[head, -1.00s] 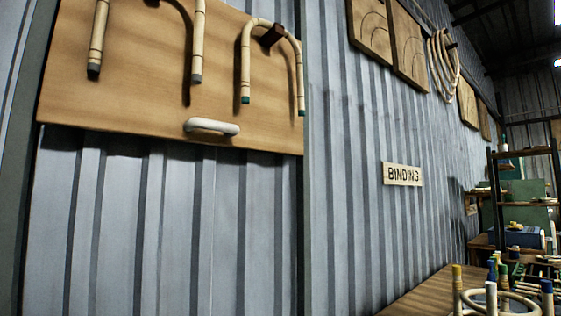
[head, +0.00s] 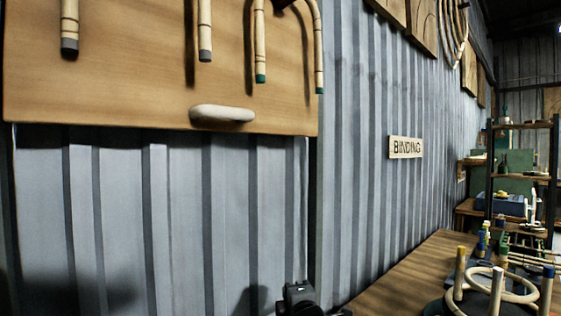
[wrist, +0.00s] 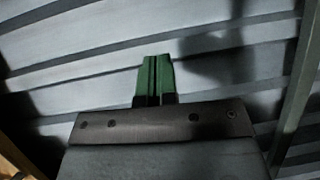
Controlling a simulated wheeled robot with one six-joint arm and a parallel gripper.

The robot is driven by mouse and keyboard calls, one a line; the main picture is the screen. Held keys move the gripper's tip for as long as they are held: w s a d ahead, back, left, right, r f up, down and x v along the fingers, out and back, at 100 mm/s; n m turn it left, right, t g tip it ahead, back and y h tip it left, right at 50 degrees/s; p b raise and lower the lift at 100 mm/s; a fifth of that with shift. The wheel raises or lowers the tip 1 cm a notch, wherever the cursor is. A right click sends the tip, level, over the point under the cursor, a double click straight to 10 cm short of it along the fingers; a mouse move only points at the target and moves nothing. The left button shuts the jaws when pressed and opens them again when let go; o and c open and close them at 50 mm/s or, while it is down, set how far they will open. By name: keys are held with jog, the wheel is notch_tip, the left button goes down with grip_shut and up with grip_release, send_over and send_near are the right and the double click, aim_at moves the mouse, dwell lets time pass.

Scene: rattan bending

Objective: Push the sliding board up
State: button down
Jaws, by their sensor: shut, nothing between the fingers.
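The sliding board (head: 130,85) is a wide wooden panel in the upper left of the head view. Its lower edge hangs in front of the corrugated metal wall. A pale rounded handle (head: 222,114) is fixed near its bottom edge. Bent rattan canes (head: 204,30) hang on its face. My gripper (wrist: 156,80) shows in the wrist view, its green fingers together with nothing between them, facing the metal wall. In the head view a dark part of my arm (head: 298,296) shows at the bottom, below the board and apart from it.
Bare corrugated wall (head: 180,220) fills the space below the board. A dark vertical post (head: 314,215) stands at its right. A wooden table (head: 415,268) with pegs and a ring (head: 498,284) is at lower right.

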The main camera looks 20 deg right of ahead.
notch_tip(320, 180, up, 23)
jog(key=s+n+t+y+p, duration=0.3)
jog(key=n+t+y+p, duration=0.5)
jog(key=n, duration=1.4)
jog(key=w+a+r+y+p, duration=0.1)
jog(key=w+r+p, duration=0.1)
jog(key=r, duration=0.3)
jog(key=w+a+r+n+y+p, duration=0.1)
jog(key=w+r+y+p, duration=0.1)
jog(key=w+r, duration=0.2)
jog(key=shift+w+r+t, duration=0.3)
jog(key=shift+r+t, duration=0.1)
jog(key=shift+r, duration=0.75)
